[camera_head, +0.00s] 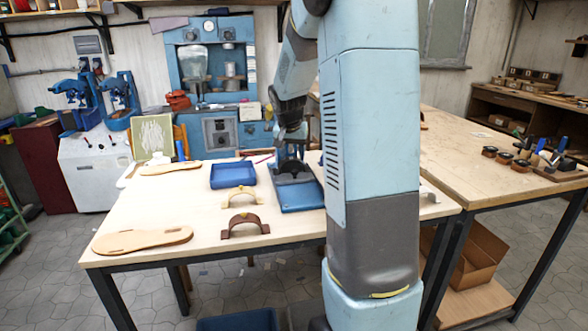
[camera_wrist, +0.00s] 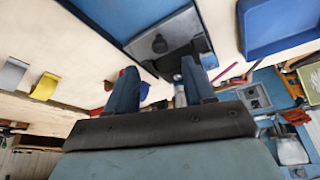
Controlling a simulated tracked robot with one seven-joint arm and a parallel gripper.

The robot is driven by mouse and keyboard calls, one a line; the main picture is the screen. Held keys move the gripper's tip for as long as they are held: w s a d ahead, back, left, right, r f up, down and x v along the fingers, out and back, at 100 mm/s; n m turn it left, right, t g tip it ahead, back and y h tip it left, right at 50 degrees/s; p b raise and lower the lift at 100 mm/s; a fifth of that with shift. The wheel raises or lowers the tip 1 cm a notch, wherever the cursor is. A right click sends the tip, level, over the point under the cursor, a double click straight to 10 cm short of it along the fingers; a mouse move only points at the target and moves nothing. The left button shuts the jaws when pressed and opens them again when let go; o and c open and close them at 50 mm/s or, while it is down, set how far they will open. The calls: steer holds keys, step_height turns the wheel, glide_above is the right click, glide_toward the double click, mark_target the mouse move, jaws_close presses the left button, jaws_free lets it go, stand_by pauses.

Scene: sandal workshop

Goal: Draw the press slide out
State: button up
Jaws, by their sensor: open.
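A blue press (camera_head: 302,197) lies flat on the table, partly hidden behind my arm. In the wrist view it shows as a blue frame (camera_wrist: 133,15) around a grey plate (camera_wrist: 180,25) with a dark round knob (camera_wrist: 159,44); I take this plate to be the slide. My gripper (camera_head: 291,160) is over the far part of the press in the head view. In the wrist view my gripper (camera_wrist: 160,78) is open, its two blue fingers apart near the plate's edge. Nothing shows held between them. Whether a finger touches the plate I cannot tell.
A blue tray (camera_head: 233,184) stands just left of the press. A tan strap (camera_head: 243,192), a brown strap (camera_head: 245,218) and a sole (camera_head: 142,240) lie further left and in front. A second workbench (camera_head: 470,150) with tools adjoins on the right.

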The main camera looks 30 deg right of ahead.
mark_target(295, 171)
steer(key=shift+x, duration=3.8)
jaws_close()
